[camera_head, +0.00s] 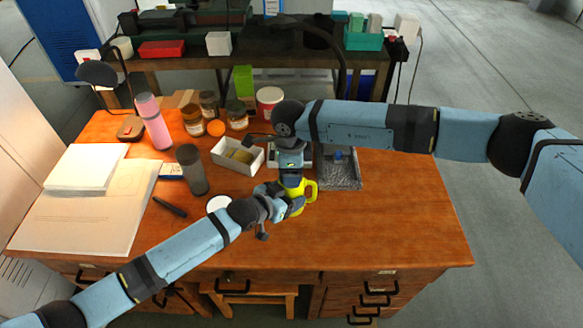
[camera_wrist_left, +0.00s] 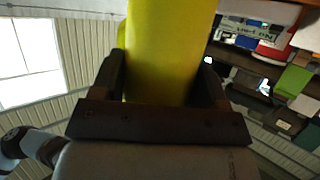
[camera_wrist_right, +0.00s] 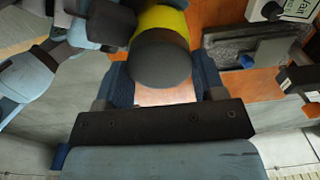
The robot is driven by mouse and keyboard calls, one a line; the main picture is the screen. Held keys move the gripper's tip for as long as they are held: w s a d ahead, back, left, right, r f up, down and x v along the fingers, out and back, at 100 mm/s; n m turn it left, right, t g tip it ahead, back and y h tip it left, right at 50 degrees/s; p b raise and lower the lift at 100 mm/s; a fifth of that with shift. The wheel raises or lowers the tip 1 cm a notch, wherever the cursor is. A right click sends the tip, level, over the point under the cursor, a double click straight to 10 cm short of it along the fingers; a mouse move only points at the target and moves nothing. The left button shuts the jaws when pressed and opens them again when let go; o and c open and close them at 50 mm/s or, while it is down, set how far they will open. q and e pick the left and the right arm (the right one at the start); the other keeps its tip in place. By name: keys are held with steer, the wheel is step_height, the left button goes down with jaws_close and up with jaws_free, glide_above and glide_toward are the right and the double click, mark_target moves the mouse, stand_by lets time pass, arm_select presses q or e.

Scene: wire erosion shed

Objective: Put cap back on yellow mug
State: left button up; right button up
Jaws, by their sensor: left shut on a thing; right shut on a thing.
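The yellow mug (camera_head: 310,190) is near the middle of the desk in the head view, largely hidden by my grippers. My left gripper (camera_head: 284,200) is shut on it from the left, and the mug's yellow wall (camera_wrist_left: 165,50) fills the space between the fingers in the left wrist view. My right gripper (camera_head: 291,177) comes down from above, over the mug. In the right wrist view it is shut on a dark grey round cap (camera_wrist_right: 160,65), with the yellow mug (camera_wrist_right: 162,20) right behind it. I cannot tell whether cap and mug touch.
A white open box (camera_head: 238,156) and a grey tray (camera_head: 340,178) stand behind the mug. A grey tumbler (camera_head: 192,170), a pink bottle (camera_head: 153,121), jars (camera_head: 209,105) and a white disc (camera_head: 219,204) are to the left. The desk's front right is clear.

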arm_select(q)
steer(key=shift+w+a, duration=0.1)
steer(key=shift+a, duration=0.05)
arm_select(e)
steer(key=m, duration=0.6)
steer(key=shift+s+m, duration=0.1)
steer(key=shift+m, duration=0.3)
steer(key=m, duration=0.4)
steer(key=shift+a+f, duration=0.1)
steer(key=m, duration=0.6)
steer(key=shift+a+m, duration=0.15)
steer(key=shift+m, duration=0.25)
steer(key=m, duration=0.5)
steer(key=shift+m, duration=0.4)
steer(key=o, duration=1)
steer(key=shift+a+r, duration=0.15)
steer(key=shift+r, duration=2.15)
